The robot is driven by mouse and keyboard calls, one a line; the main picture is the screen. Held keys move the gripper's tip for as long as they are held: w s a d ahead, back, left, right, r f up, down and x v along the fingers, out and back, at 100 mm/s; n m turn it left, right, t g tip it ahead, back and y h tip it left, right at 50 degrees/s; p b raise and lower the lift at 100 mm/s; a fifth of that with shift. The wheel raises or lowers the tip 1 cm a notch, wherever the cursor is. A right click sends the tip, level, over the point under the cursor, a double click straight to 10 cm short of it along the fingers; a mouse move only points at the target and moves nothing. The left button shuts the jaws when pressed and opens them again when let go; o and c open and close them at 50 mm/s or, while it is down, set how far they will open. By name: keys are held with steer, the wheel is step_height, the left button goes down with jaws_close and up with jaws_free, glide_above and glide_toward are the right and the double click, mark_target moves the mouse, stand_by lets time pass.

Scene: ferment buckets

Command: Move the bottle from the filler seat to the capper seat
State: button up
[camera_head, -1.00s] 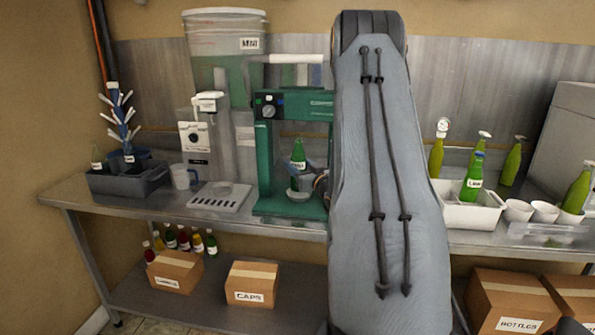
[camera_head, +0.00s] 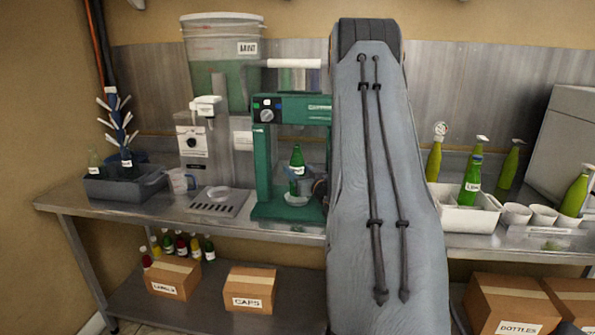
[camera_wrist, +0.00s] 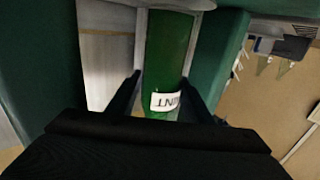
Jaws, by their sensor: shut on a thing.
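The green bottle (camera_head: 297,158) with a white label stands about upright inside the frame of the green capper (camera_head: 263,165) in the head view. Below it is the capper's pale round seat (camera_head: 296,200); I cannot tell whether the bottle touches it. My gripper (camera_wrist: 162,82) is shut on the bottle, one finger on each side, in the wrist view. The bottle's label (camera_wrist: 165,101) shows near the fingers there. In the head view my arm hides most of the gripper. The filler (camera_head: 192,140) stands left of the capper, and its seat (camera_head: 220,196) holds no bottle.
A MINT bucket (camera_head: 222,60) stands behind the filler. A clear jug (camera_head: 182,181) and a grey bin (camera_head: 105,190) with a bottle rack are at left. A white crate (camera_head: 462,220) with bottles and white bowls (camera_head: 543,212) are at right. Boxes sit below.

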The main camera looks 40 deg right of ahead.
steer(key=shift+f+b, duration=0.6)
steer(key=shift+f, duration=0.3)
stand_by(1.9)
steer(key=o, duration=1.6)
steer(key=shift+f, duration=0.1)
steer(key=shift+s, duration=0.15)
steer(key=b+v, duration=0.1)
steer(key=v, duration=0.6)
steer(key=shift+s+a+b, duration=0.1)
steer(key=shift+s+b, duration=0.15)
steer(key=shift+b, duration=0.15)
steer(key=shift+a, duration=0.1)
